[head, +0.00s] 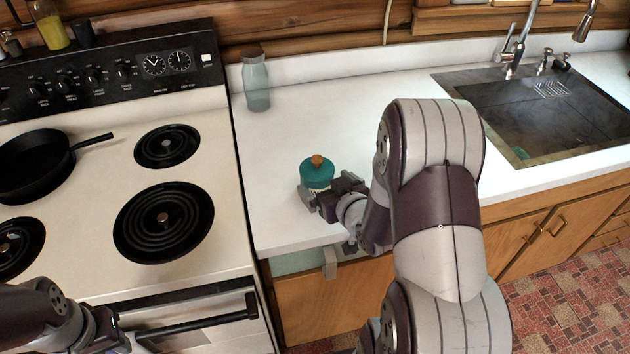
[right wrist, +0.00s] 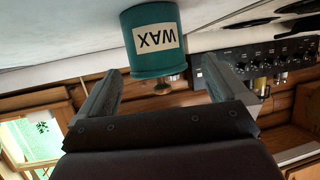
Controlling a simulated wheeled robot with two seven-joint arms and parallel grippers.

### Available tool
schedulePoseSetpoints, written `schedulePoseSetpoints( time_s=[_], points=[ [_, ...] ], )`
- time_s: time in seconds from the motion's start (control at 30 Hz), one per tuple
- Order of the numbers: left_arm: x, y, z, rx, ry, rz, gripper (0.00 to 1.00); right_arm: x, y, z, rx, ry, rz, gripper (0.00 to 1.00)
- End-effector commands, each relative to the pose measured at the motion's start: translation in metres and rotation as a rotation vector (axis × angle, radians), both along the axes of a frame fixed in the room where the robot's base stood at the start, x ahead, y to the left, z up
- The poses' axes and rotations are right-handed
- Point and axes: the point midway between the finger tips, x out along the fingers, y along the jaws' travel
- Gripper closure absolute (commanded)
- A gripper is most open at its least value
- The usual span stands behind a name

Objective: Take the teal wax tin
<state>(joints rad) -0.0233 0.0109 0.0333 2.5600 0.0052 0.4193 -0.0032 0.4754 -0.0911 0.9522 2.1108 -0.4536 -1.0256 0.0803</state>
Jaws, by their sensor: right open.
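The teal wax tin (head: 316,173) stands upright on the white counter, with an orange-brown knob on its lid. In the right wrist view the tin (right wrist: 152,58) appears upside down with its WAX label towards my gripper. My right gripper (head: 322,193) is open at the tin's near side. In the wrist view its two fingers (right wrist: 160,72) lie to either side of the tin, with gaps showing. My left gripper (head: 115,340) is at the bottom left by the oven front, its fingertips partly cut off by the frame.
A glass bottle (head: 256,80) stands at the back of the counter near the stove. The stove (head: 110,180) with a black skillet (head: 35,165) is on the left. A sink (head: 545,110) is on the right. The counter between tin and sink is clear.

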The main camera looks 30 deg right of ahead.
Motion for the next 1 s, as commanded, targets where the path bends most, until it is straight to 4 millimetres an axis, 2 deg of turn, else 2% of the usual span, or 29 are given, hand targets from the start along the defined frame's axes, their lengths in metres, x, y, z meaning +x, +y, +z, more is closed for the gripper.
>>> schedulePoseSetpoints(
  time_s=[0.4,0.63,0.67,0.83,1.0],
  points=[
    [0.000,0.000,0.006,0.000,0.000,0.000,0.65,0.055,-0.008,-0.027,0.000,0.002,0.000,0.00],
    [0.000,0.000,0.006,0.000,0.000,0.000,0.65,0.059,-0.008,-0.028,0.000,0.002,0.000,0.00],
    [0.000,0.000,0.006,0.000,0.000,0.000,0.65,0.059,-0.008,-0.028,0.000,0.001,0.000,0.03],
    [0.000,0.000,0.006,0.000,0.000,0.000,0.65,0.059,-0.008,-0.028,0.000,0.002,-0.001,0.59],
    [0.000,0.000,0.006,0.000,0.000,0.000,0.65,0.059,-0.008,-0.027,0.000,-0.001,-0.001,0.60]
  ],
)
